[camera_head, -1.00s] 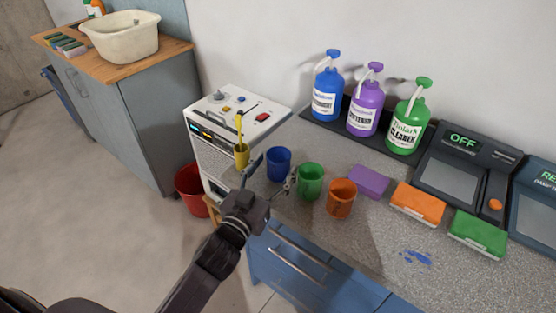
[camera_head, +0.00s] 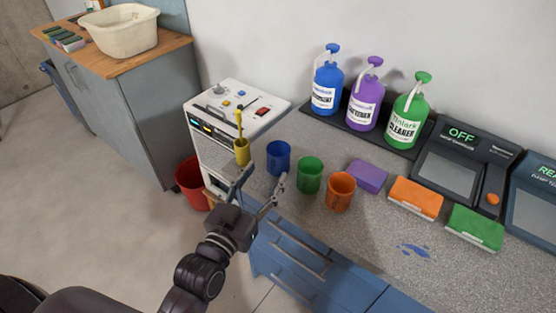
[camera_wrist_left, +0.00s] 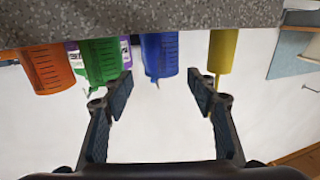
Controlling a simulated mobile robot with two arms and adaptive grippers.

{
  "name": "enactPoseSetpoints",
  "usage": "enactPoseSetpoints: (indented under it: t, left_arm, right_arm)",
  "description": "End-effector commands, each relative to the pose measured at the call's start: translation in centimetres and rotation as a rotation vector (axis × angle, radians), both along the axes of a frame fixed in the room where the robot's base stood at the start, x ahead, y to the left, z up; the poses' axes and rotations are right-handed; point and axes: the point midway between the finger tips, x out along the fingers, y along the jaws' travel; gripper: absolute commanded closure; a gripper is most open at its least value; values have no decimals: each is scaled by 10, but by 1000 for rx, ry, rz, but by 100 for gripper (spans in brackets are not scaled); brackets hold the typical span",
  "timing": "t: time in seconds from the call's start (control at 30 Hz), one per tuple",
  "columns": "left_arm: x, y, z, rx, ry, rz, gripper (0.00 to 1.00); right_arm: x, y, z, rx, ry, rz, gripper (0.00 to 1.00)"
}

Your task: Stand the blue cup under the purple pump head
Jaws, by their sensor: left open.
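The blue cup (camera_head: 279,158) stands upright on the speckled counter, left of the green cup. The purple pump head (camera_head: 375,62) tops the purple bottle (camera_head: 364,103), between the blue and green bottles at the wall. My left gripper (camera_head: 264,182) is open and empty at the counter's front edge, short of the blue cup. The left wrist view appears upside down; there the blue cup (camera_wrist_left: 160,55) is ahead, roughly between the fingers (camera_wrist_left: 160,92) and apart from them. My right gripper is not in view.
The green cup (camera_head: 309,175) and orange cup (camera_head: 341,192) stand close to the right. A yellow cup-like holder (camera_head: 242,151) is close on the left, by the white machine (camera_head: 246,112). Sponges (camera_head: 367,176) and a dark device (camera_head: 462,165) are farther right. Bottles stand on a dark tray (camera_head: 311,112).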

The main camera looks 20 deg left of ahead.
Motion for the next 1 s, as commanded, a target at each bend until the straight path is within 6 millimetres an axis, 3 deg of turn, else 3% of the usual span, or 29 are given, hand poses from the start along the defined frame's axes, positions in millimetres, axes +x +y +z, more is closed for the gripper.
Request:
enactPoseSetpoints:
  t: [0.17,0.8,1.0]
  left_arm:
    - [3,0,2,1,-4,1,48]
    - [71,-6,3,2,-4,0,48]
    - [77,-7,1,2,-3,0,48]
  right_arm:
    - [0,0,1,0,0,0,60]
    - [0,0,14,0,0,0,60]
    - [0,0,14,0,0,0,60]
